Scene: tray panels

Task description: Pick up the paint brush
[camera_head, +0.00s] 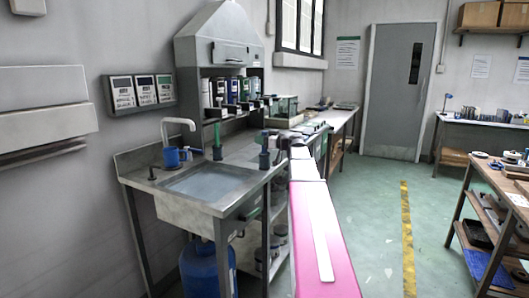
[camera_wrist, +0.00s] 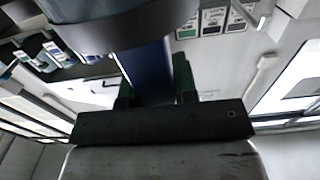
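I cannot make out a paint brush for certain. In the head view an upright green-topped tool (camera_head: 217,138) stands by the back of the counter, just beyond the sink; it may be a brush in a holder. My gripper (camera_head: 269,139) is farther right, over the counter, near a small blue cup (camera_head: 264,160). In the wrist view my gripper (camera_wrist: 154,92) has its two dark green fingers apart. A dark blue strip (camera_wrist: 145,65) shows between them; I cannot tell whether they touch it or it lies behind.
A hooded shelf (camera_head: 228,50) with bottles stands behind. A blue barrel (camera_head: 206,268) is below. The green floor (camera_head: 375,215) to the right is clear.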

